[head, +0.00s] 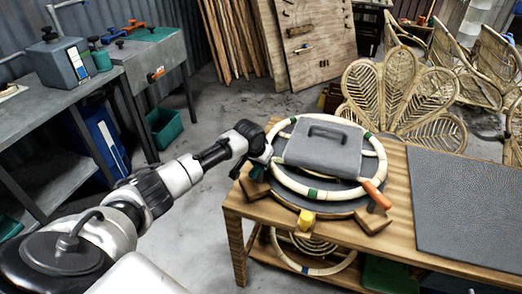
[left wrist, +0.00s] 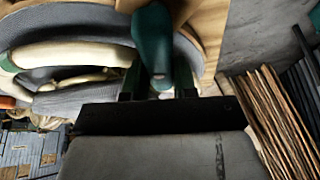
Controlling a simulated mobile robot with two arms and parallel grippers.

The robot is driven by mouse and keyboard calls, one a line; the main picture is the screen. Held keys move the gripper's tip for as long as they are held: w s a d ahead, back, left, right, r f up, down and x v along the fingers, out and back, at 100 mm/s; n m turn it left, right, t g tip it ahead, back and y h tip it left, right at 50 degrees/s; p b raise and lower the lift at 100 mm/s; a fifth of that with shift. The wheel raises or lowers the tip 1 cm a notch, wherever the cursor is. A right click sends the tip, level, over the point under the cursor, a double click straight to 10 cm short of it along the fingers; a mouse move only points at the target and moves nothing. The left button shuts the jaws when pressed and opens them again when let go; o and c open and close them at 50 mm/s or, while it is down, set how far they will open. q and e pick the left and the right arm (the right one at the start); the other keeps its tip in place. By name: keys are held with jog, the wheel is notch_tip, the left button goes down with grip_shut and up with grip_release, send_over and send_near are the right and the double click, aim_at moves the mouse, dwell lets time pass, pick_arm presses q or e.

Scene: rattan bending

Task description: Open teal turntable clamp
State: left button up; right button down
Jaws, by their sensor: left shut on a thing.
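The teal clamp (head: 257,172) is at the left edge of the round turntable on the wooden bench, partly hidden by my left gripper (head: 262,152). In the left wrist view, the teal handle (left wrist: 152,42) runs down between the two dark fingers of my left gripper (left wrist: 158,84), which are shut on it. A pale rattan ring (head: 283,183) with green and blue bands lies on the turntable (head: 330,208). A grey weight (head: 320,150) with a handle sits on top of the ring. My right gripper is not in view.
An orange-handled clamp (head: 376,194) and a yellow clamp (head: 306,218) stand at the turntable's rim. A dark mat (head: 465,205) covers the bench's right part. A petal-shaped rattan chair back (head: 395,95) stands behind. A grey workbench (head: 60,100) is at left, with open floor between.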

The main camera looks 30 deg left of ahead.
pick_arm(q)
jog(key=n+p, duration=0.2)
jog(key=n+y+p, duration=0.1)
jog(key=p, duration=0.1)
jog(key=shift+r+n, duration=0.3)
jog(key=shift+n, duration=0.1)
jog(key=shift+n+g+y+p, duration=0.3)
jog(key=shift+n+y+p, duration=0.2)
jog(key=shift+n+p, duration=0.35)
jog(key=n, duration=0.1)
jog(key=n+p, duration=0.1)
jog(key=shift+a+f+n+g+y, duration=0.1)
jog(key=shift+f+n+g+y, duration=0.05)
jog(key=shift+n+g+y, duration=0.2)
jog(key=shift+s+a+f+n+g+y, duration=0.1)
jog(key=shift+n+g+y, duration=0.25)
jog(key=shift+n, duration=1.05)
jog(key=o, duration=0.9)
jog(key=v, duration=1)
jog(key=shift+s+d+r+p, duration=0.1)
jog(key=shift+d+r+p, duration=0.1)
jog(key=shift+r+p, duration=0.2)
